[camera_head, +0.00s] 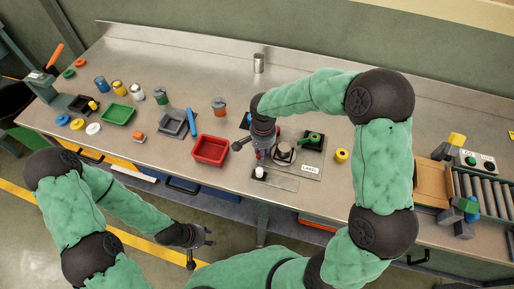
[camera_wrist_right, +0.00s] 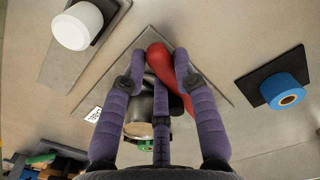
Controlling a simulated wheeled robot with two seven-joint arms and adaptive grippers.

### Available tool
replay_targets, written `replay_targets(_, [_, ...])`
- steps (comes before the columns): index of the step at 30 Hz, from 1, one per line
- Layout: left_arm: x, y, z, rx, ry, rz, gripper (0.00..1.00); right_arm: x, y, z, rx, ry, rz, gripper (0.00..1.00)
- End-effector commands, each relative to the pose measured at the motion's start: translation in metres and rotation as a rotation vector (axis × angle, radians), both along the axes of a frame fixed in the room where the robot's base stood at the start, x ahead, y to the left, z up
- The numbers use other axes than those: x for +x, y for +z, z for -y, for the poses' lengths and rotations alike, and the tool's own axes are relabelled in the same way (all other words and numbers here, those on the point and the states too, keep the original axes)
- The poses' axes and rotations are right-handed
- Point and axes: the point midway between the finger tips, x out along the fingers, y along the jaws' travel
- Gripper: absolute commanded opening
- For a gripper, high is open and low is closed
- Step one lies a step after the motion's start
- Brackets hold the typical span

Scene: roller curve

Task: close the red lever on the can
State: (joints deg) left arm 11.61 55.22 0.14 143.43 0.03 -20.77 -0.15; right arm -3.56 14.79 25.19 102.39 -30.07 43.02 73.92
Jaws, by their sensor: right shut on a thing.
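The red lever (camera_wrist_right: 160,62) shows in the right wrist view between the purple fingers of my right gripper (camera_wrist_right: 161,75), which is shut on it. Its lower part runs behind the fingers. The can (camera_wrist_right: 138,128), dark with a pale round part, is beside the lever and partly hidden by the fingers. In the head view my right gripper (camera_head: 263,153) points down beside the can (camera_head: 284,153) on its flat plate. Only a bit of red shows there. My left gripper (camera_head: 200,244) is low in front of the table, empty, with its fingers apart.
A white cylinder (camera_head: 259,173) on a plate, a green valve (camera_head: 313,139) and a yellow roll (camera_head: 341,155) stand near the can. A red bin (camera_head: 210,150) lies to the left. A roller conveyor (camera_head: 485,192) is at the right.

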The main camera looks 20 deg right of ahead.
Motion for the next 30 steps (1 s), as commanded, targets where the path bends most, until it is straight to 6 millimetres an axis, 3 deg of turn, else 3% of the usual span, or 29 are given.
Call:
replay_targets(9, [0.0000, 0.0008, 0.0000, 0.000, 0.000, 0.000, 0.40, -0.0091, -0.0001, 0.0105, -0.001, 0.107, -0.001, 0.00])
replay_targets(23, [0.0000, 0.0008, 0.0000, 0.000, 0.000, 0.000, 0.40, -0.0099, -0.0002, 0.0117, -0.001, 0.120, -0.001, 0.00])
replay_targets(24, [-0.0001, 0.0008, 0.0001, 0.000, 0.000, 0.000, 0.40, -0.0099, -0.0002, 0.0116, -0.001, 0.120, -0.001, 0.41])
replay_targets(25, [-0.0001, 0.0008, 0.0001, 0.000, 0.000, 0.000, 0.40, -0.0099, -0.0002, 0.0116, -0.001, 0.120, -0.001, 0.49])
replay_targets(26, [-0.0001, 0.0008, 0.0001, 0.000, 0.000, 0.000, 0.40, -0.0099, -0.0002, 0.0116, -0.001, 0.120, -0.001, 0.54])
replay_targets(30, [0.0000, 0.0009, 0.0000, 0.000, 0.000, 0.000, 0.40, -0.0098, -0.0001, 0.0115, 0.000, 0.120, 0.000, 0.54])
